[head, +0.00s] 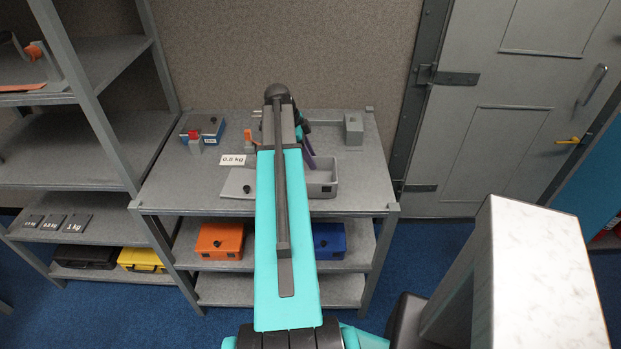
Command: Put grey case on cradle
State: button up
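A light grey flat-topped piece (235,180) with a black knob lies on the grey bench, left of my arm. It may be the grey case or a lid. Right of my arm is a grey open-topped box (323,189) with low walls and a small dark piece on its front. I cannot tell for sure which of these is the grey case or the cradle. My teal arm covers the middle of the bench between them. My gripper is hidden behind the arm, so its fingers and anything in them do not show.
A "0.8 kg" label (232,160), a blue device (212,127) and a grey block (353,130) are on the bench (165,185). Orange (220,240) and blue (330,240) cases sit below. Shelves stand left; a door (500,110) is right.

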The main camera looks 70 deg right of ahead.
dwell(0.5)
grip_shut()
jog(key=shift+r, duration=0.1)
jog(key=shift+r+b, duration=1.3)
jog(key=shift+r, duration=3.6)
